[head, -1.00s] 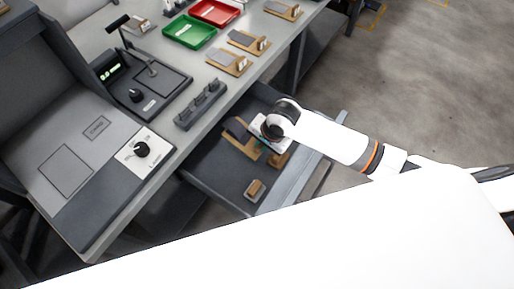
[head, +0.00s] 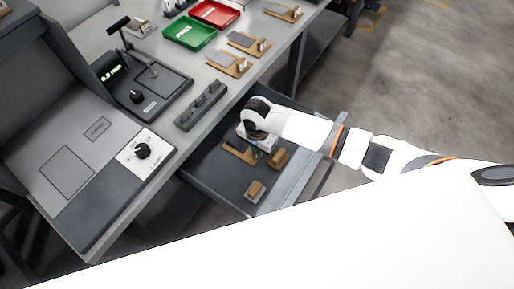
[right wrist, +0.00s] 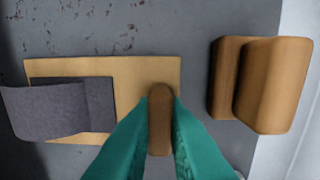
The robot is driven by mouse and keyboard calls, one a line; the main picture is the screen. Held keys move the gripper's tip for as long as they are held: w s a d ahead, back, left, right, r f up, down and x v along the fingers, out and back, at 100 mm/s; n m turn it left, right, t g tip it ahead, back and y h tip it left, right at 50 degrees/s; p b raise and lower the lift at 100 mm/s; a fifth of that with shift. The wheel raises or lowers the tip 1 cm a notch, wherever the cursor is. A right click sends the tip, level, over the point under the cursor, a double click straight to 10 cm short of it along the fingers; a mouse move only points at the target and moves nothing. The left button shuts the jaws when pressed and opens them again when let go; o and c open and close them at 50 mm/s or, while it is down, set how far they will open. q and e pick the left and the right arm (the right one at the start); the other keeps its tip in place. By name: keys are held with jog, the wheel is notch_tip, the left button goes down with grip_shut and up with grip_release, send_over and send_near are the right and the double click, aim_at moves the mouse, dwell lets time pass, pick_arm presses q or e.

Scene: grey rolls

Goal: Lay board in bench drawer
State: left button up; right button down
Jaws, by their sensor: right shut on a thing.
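A tan wooden board (right wrist: 130,75) with a grey curled sheet (right wrist: 60,108) and a brown upright grip (right wrist: 160,120) shows in the right wrist view. My right gripper (right wrist: 160,125), with green fingers, is shut on the brown grip. In the head view, the board (head: 238,153) is inside the open bench drawer (head: 220,183), partly hidden by my right gripper (head: 262,146). It looks flat and at or just above the drawer floor; I cannot tell if it touches. My left gripper is not in view.
Two brown blocks lie in the drawer, one beside the board (head: 278,158) and one nearer the front (head: 256,190). More boards (head: 230,64), a green tray (head: 190,33) and a red tray (head: 214,13) are on the bench. The drawer's near-left floor is clear.

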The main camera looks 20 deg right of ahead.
jog(key=c, duration=1.5)
grip_release()
jog(key=shift+o, duration=0.2)
notch_tip(320, 180, up, 12)
jog(key=p, duration=0.1)
